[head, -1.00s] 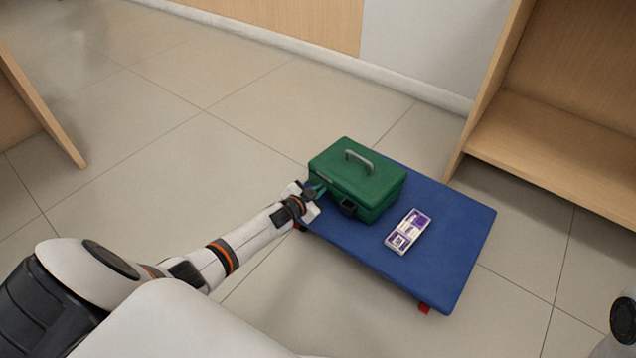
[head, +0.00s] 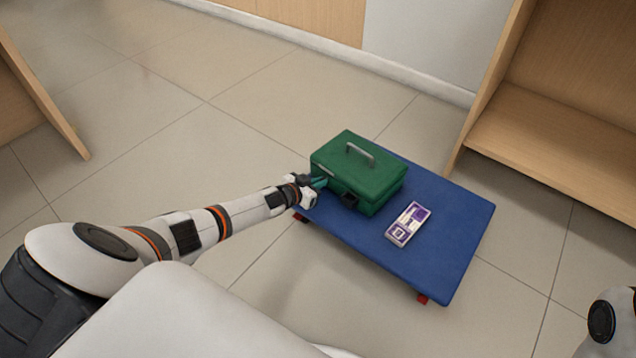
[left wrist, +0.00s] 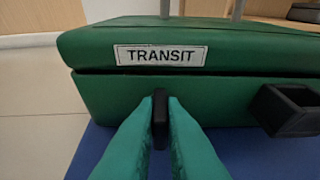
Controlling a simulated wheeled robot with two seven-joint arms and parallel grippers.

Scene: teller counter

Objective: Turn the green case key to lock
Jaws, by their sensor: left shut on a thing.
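The green case (head: 362,172) with a grey top handle stands on the blue platform (head: 450,235). In the left wrist view the case (left wrist: 230,60) bears a white label (left wrist: 161,55) reading TRANSIT. My left gripper (head: 318,184) is at the case's front face, left of the black latch (head: 349,199). In the left wrist view its teal fingers (left wrist: 160,125) are shut on a small dark upright piece, the key (left wrist: 160,112), below the label. The latch (left wrist: 288,110) shows to the right. Where the key meets the case is partly hidden by the fingers. My right gripper is not in view.
A purple and white box (head: 408,223) lies on the platform, right of the case. A wooden shelf unit (head: 550,130) stands at the right. A wooden panel edge (head: 45,100) is at the far left. Tiled floor around the platform is clear.

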